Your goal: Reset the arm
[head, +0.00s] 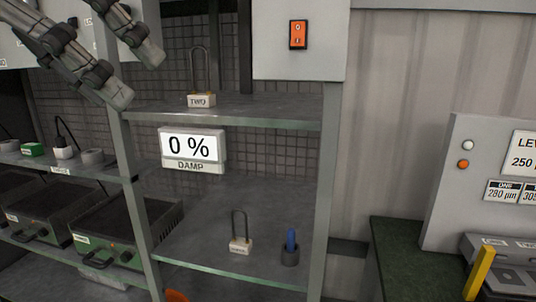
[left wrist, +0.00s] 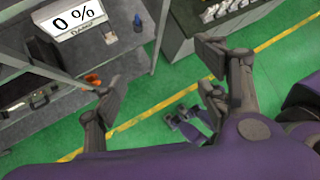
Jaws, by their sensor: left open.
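My left gripper (head: 135,78) is in the upper left of the head view, with its two fingers spread and nothing between them. In the left wrist view the same gripper (left wrist: 158,75) is open above the green floor, away from the shelves. My right gripper does not show clearly in either view. A heating element with a dark loop on a white base marked TWO (head: 201,100) stands upright on the upper shelf. A second looped element on a white base (head: 240,246) stands on the lower shelf. Both are apart from the gripper.
A display reading 0 % DAMP (head: 192,148) is on the shelf unit. A blue-topped item in a dark cup (head: 290,252) stands on the lower shelf. Green-fronted units (head: 110,235) fill the left shelves. An orange switch (head: 298,34) is at the top. Grey posts border the shelves.

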